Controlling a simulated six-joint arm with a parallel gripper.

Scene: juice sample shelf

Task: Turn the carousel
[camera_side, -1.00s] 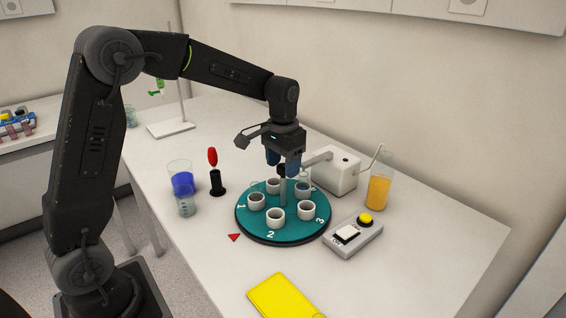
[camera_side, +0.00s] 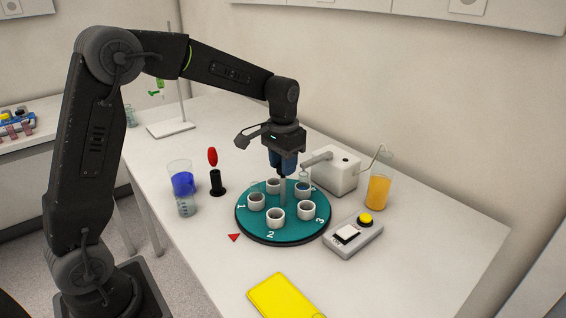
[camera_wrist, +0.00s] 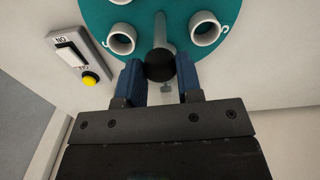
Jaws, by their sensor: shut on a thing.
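The carousel (camera_side: 255,228) is a round teal disc on the table with white numbered cups around it. The labels 1, 2 and 3 face the side camera. A grey post (camera_side: 283,193) with a dark knob (camera_wrist: 160,65) rises from its middle. My gripper (camera_side: 284,170) is above the centre, pointing down. In the wrist view, the blue fingers of my gripper (camera_wrist: 160,72) are on either side of the knob, shut on it. A red triangle mark (camera_side: 234,237) lies on the table near label 1.
A grey switch box (camera_side: 352,236) with a yellow button stands to the right. Behind it are a white device (camera_side: 338,172) and a glass of orange juice (camera_side: 378,192). A blue-liquid beaker (camera_side: 182,183) and a red-topped black stand (camera_side: 217,183) are left. A yellow item (camera_side: 285,298) lies in front.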

